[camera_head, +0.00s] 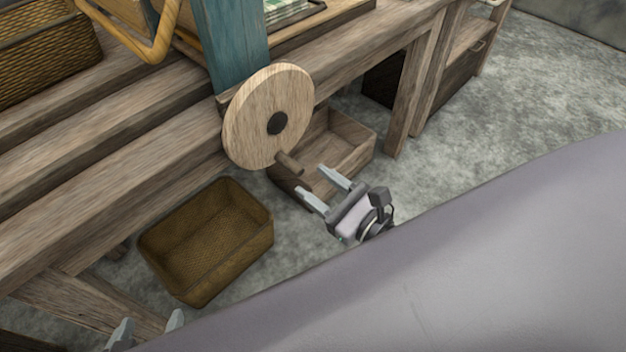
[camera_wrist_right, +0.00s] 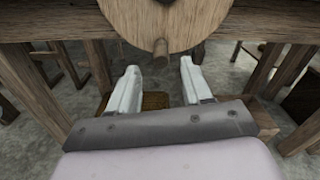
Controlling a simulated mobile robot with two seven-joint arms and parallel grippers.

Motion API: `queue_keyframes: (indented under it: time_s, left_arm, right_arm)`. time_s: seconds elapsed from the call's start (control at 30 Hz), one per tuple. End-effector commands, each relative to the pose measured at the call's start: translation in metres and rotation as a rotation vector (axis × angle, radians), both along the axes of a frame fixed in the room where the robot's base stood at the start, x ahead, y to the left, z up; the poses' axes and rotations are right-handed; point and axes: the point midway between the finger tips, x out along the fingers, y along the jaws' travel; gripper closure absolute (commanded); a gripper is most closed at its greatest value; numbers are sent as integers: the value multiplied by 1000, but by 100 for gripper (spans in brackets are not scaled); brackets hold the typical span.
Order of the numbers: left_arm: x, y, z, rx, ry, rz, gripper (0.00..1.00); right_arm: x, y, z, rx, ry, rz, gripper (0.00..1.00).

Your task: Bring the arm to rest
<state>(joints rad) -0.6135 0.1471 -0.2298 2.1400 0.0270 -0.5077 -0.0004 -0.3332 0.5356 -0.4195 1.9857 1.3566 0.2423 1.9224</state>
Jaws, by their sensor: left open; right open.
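My right gripper (camera_head: 324,188) is open and empty, just right of and below the round wooden wheel (camera_head: 266,105) with its short peg handle (camera_head: 290,163). In the right wrist view the right gripper (camera_wrist_right: 158,84) has its fingers apart, with the wheel (camera_wrist_right: 165,20) and its peg (camera_wrist_right: 160,48) ahead and between the fingertips, not gripped. My left gripper (camera_head: 146,328) shows only as fingertips at the bottom left edge, spread apart and empty. The rest of it is hidden behind a large grey part of me.
A wicker basket (camera_head: 207,240) sits on the concrete floor left of the right gripper. An open wooden box (camera_head: 355,135) stands behind that gripper. The loom's wooden beams (camera_head: 110,175) run along the left. Floor at the right (camera_head: 530,100) is clear.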

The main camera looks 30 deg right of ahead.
Motion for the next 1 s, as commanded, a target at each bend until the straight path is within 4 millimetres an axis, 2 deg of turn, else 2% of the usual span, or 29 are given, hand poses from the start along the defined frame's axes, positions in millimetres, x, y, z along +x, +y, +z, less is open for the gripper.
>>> queue_keyframes:
  time_s: [0.43,0.57,0.67,0.83,1.0]
  left_arm:
    - [-1,1,-2,8,3,-7,18]
    - [-1,2,-2,10,2,-7,18]
    - [-1,2,-2,10,2,-7,18]
    - [-1,3,-2,11,2,-4,18]
    - [-1,3,-3,11,2,-3,18]
  right_arm:
    - [0,0,0,-2,-1,0,51]
    - [-3,5,0,-81,-29,16,51]
    - [-10,16,-1,-260,-90,54,51]
    - [-26,37,-9,-735,-255,140,51]
    - [-41,49,-24,-1239,-416,237,51]
